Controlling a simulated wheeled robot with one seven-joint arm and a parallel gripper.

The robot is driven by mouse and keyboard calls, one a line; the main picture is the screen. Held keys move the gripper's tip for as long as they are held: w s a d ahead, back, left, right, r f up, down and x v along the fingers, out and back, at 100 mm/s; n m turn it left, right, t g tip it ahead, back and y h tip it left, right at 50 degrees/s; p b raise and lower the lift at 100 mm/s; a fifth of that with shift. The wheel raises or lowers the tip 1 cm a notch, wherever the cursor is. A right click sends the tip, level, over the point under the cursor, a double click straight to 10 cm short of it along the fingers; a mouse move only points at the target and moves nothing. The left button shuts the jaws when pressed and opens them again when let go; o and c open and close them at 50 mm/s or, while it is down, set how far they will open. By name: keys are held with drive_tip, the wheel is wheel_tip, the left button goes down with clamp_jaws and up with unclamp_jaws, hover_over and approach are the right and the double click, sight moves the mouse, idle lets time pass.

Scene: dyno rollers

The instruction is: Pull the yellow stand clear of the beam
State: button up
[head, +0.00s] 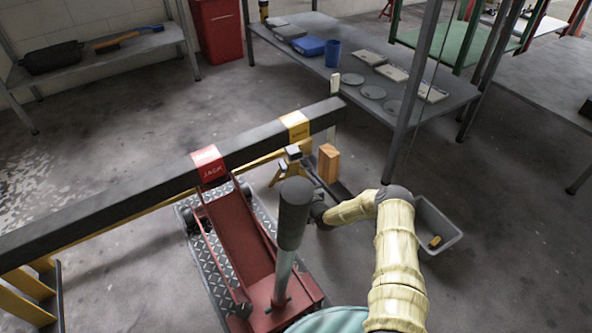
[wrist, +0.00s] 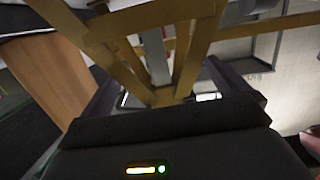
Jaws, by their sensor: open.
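The yellow stand (head: 276,174) is on the floor by the far end of the dark beam (head: 120,192), just below the beam's yellow tag (head: 295,125). Its grey top shows at the beam's near side; I cannot tell whether they touch. My gripper (head: 305,168) reaches in low from the right, partly hidden behind the jack's handle. In the wrist view the yellow stand's legs (wrist: 192,48) fill the space ahead. My open gripper (wrist: 165,85) has a dark finger on each side of them, with no clear grip on them.
The red jack (head: 245,235) with its upright dark handle (head: 293,210) stands on a tread plate left of my arm. A wooden block (head: 328,163) stands close right of the stand, also in the wrist view (wrist: 50,70). A grey bin (head: 440,222) is at right.

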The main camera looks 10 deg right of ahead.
drive_tip(key=shift+a+f, duration=0.1)
drive_tip(key=shift+a, duration=0.05)
drive_tip(key=shift+c, duration=0.2)
drive_tip(key=shift+a, duration=0.1)
drive_tip(key=c, duration=1.2)
drive_tip(key=shift+o, duration=0.2)
drive_tip(key=d+f+p+v, duration=0.1)
drive_tip(key=p+v, duration=0.5)
drive_tip(key=v, duration=0.5)
drive_tip(key=shift+f, duration=0.45)
drive_tip(key=shift+d, duration=0.2)
